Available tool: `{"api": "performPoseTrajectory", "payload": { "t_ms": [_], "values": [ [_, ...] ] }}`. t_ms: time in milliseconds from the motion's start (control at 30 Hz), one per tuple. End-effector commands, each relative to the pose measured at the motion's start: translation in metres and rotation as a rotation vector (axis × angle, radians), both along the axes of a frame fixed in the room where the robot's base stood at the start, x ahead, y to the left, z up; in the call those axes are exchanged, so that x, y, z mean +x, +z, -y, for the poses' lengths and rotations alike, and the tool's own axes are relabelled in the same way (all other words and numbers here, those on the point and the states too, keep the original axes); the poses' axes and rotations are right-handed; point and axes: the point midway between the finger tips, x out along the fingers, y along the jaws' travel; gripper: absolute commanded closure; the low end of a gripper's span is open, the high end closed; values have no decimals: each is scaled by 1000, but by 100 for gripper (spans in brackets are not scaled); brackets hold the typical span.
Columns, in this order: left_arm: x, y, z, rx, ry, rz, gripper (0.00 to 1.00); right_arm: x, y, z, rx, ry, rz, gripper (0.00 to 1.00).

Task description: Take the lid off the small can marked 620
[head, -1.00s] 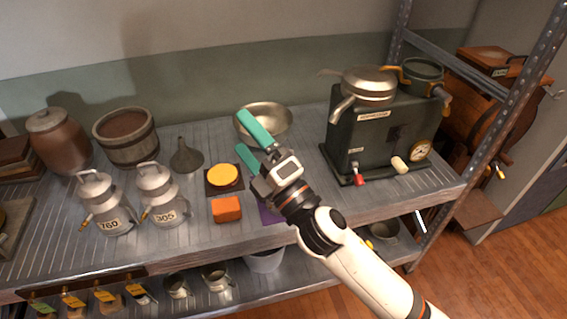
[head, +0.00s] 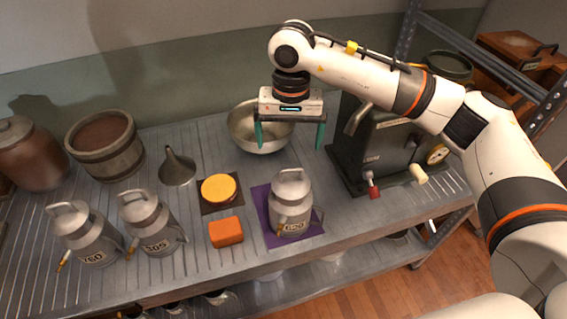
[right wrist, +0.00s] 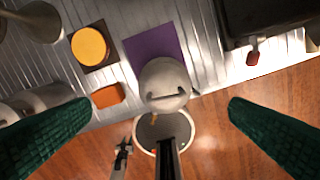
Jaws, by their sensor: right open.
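The small can marked 620 (head: 290,221) is grey metal with a brass tap and stands upright on a purple mat (head: 259,201). Its lid (head: 291,184), with a loop handle on top, sits on the can. My right gripper (head: 289,142) points down, open and empty, above and a little behind the lid, apart from it. In the right wrist view the lid (right wrist: 165,80) shows between the two green fingers (right wrist: 160,105), beyond their tips. My left gripper is not seen in the head view.
Cans marked 305 (head: 153,224) and 760 (head: 86,236) stand to the left. An orange block (head: 226,232) and a yellow disc (head: 218,188) lie beside the mat. A metal bowl (head: 245,132) is behind; a dark machine (head: 368,150) stands right.

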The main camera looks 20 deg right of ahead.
Motion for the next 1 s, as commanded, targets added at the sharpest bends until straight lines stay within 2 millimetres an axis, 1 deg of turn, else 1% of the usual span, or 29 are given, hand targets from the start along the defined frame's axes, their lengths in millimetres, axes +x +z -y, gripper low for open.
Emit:
{"api": "performPoseTrajectory", "payload": {
  "t_ms": [67,133,300,400,467,533,633,700,767,800,900,1000],
  "values": [
    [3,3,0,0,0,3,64,0,-5,5,-19,1,-2,0],
    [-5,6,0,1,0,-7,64,0,-15,5,-21,2,-2,0],
    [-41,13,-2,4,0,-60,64,-1,-45,4,-18,3,-3,0],
    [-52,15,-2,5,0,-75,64,0,-58,4,-16,2,-2,0],
    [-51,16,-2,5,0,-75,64,0,-62,3,-15,2,-1,0],
    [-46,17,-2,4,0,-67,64,-1,-66,3,-15,2,0,0],
    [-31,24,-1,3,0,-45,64,-1,-75,4,-16,2,-3,0],
    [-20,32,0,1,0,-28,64,-1,-86,4,-16,1,-6,0],
    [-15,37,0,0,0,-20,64,-1,-95,5,-15,1,-5,0],
    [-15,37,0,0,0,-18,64,-1,-102,4,-15,1,-4,0],
    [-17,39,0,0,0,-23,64,-1,-113,4,-13,2,-2,0],
    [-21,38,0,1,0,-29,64,0,-117,4,-13,3,0,0]
  ]
}}
